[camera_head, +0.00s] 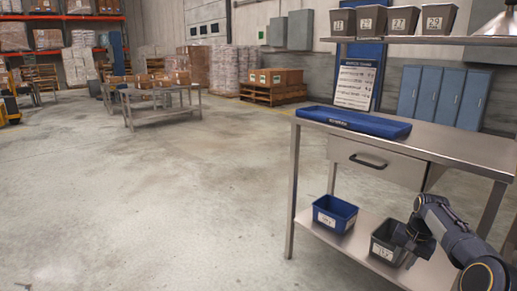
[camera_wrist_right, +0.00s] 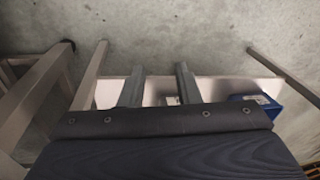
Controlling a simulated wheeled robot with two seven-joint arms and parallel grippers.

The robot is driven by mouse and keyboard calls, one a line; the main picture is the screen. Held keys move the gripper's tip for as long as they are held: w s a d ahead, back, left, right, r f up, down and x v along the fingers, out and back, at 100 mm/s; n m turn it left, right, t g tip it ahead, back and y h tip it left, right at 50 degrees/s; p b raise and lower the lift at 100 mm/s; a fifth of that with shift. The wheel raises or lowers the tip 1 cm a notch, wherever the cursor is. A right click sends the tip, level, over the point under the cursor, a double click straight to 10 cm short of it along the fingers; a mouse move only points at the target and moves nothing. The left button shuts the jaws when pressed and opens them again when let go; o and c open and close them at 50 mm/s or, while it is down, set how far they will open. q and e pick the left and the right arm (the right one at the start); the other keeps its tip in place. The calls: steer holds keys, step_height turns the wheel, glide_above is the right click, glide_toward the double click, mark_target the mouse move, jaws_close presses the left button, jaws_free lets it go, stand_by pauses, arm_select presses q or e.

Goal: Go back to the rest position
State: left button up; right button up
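My right arm reaches in from the right in the head view, low over the workbench's lower shelf. Its gripper (camera_head: 405,241) is at the grey bin (camera_head: 381,252) and hides part of it. I cannot tell whether it touches the bin. In the right wrist view the two fingers (camera_wrist_right: 160,80) stand apart, with the pale shelf showing between them and nothing clearly held. My left gripper is in neither view.
The steel workbench (camera_head: 462,148) carries a blue tray (camera_head: 354,122) and has a drawer (camera_head: 374,165). A blue bin (camera_head: 335,213) stands left of the grey one; it also shows in the wrist view (camera_wrist_right: 263,103). Bench legs are close by. The floor left is clear.

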steer(key=s+a+r+n+t, duration=0.1)
steer(key=s+a+r+n, duration=0.1)
steer(key=s+a+r, duration=0.4)
steer(key=s+a+r+n+t, duration=0.1)
steer(key=s+a+r, duration=0.3)
steer(key=s+r, duration=0.45)
steer(key=s+a+f+n+t+y, duration=0.15)
steer(key=s+a, duration=0.25)
steer(key=s, duration=0.4)
steer(key=s+a+f+n+y, duration=0.1)
steer(key=s+a+f, duration=0.25)
steer(key=s, duration=0.45)
steer(key=s+a+f+n+t+y, duration=0.1)
steer(key=s+a+f, duration=0.1)
steer(key=s+a, duration=0.45)
step_height(320, 180, up, 37)
steer(key=s+d+p, duration=0.1)
steer(key=p, duration=3.6)
steer(key=shift+s, duration=0.4)
steer(key=shift+g+h, duration=0.25)
steer(key=shift+s+d+m, duration=0.1)
steer(key=shift+m, duration=0.15)
